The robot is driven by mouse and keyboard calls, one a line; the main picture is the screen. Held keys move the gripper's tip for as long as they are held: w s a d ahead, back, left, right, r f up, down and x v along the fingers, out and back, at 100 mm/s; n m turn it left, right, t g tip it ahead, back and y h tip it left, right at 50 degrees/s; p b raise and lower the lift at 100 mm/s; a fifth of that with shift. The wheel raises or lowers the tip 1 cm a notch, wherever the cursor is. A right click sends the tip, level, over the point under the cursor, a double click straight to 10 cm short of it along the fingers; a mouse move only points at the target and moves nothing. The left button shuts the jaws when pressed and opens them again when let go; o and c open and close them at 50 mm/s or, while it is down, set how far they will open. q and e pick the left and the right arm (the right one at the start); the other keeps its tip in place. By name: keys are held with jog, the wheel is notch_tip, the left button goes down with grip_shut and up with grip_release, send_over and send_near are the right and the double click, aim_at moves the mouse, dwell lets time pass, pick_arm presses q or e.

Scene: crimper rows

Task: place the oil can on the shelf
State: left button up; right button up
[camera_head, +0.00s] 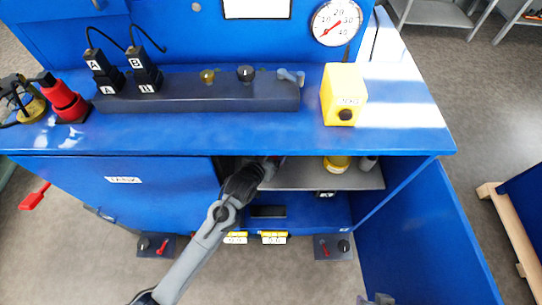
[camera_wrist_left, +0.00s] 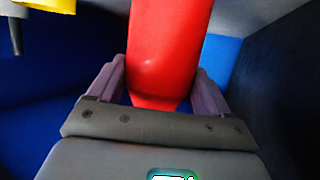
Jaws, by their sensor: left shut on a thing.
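A smooth red body, which I take to be the oil can (camera_wrist_left: 165,55), fills the middle of the left wrist view between the two fingers. My left gripper (camera_wrist_left: 160,88) is shut on it, with a finger on each side. In the head view my left gripper (camera_head: 268,166) reaches into the open cabinet, at the left part of the grey shelf (camera_head: 305,178). I cannot tell whether the can touches the shelf. A small part of what may be my right gripper (camera_head: 377,299) shows at the bottom edge.
A yellow container (camera_head: 337,164) and a small grey item (camera_head: 368,163) stand on the shelf's right part. The blue worktop (camera_head: 210,135) overhangs the shelf. An open blue door (camera_head: 425,235) stands at right; a closed door (camera_head: 120,195) is at left.

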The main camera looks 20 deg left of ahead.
pick_arm(q)
notch_tip(320, 180, down, 2)
jog(key=shift+f+b, duration=0.2)
jog(key=shift+b, duration=0.15)
jog(key=shift+f, duration=0.2)
jog(key=shift+f, duration=0.15)
jog(key=o, duration=1.1)
jog(key=shift+o, duration=0.2)
